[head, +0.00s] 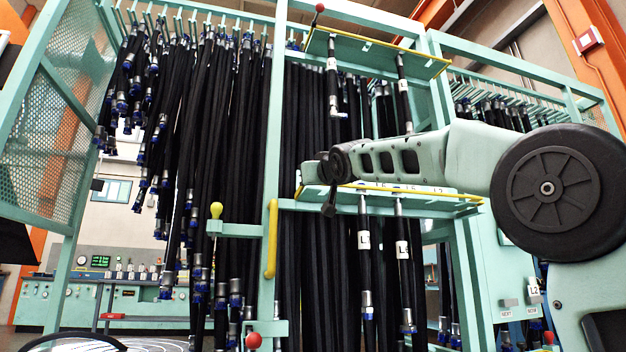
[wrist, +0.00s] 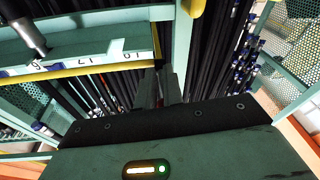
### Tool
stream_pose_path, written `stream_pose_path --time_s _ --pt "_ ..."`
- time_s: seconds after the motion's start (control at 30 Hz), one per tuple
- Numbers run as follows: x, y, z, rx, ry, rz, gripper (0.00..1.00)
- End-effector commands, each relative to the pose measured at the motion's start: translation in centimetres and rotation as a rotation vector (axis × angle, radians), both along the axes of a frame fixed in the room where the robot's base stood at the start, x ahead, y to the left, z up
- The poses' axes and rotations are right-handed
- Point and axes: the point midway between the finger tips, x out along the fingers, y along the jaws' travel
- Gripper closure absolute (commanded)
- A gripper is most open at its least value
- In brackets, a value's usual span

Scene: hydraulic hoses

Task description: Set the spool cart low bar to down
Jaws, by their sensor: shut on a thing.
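The low bar (head: 440,194) is a thin yellow rail along the edge of the lower pale-green shelf in the head view. It lies nearly level, and the hoses labelled L stand through the shelf. It also shows in the wrist view (wrist: 95,68), below the shelf's numbered labels, with its right end at my fingers. My gripper (wrist: 168,88) is shut at that end, on the low bar as far as I can see; the exact contact is dark and partly hidden. In the head view my arm crosses in front of the shelf and its end covers part of the bar's left side.
An upper shelf (head: 420,62) with a yellow edge is above. A green post with a vertical yellow handle (head: 271,238) stands just left of the low bar. A yellow knob (head: 216,210) and a red knob (head: 253,340) are nearby. Dense black hoses (head: 220,130) hang behind.

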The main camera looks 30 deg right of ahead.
Motion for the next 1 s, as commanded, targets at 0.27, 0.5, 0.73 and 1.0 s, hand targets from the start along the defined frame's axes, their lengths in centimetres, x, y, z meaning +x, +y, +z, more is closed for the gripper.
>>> stream_pose_path --time_s 0.27,0.5,0.73,1.0 --pt "0.31 0.90 -0.37 0.003 0.007 0.016 1.00" --pt "0.33 0.90 -0.40 0.001 0.007 0.017 1.00" --pt "0.36 0.91 -0.42 0.002 0.008 0.017 1.00" --pt "0.23 0.60 -0.24 0.001 0.004 0.012 0.51"
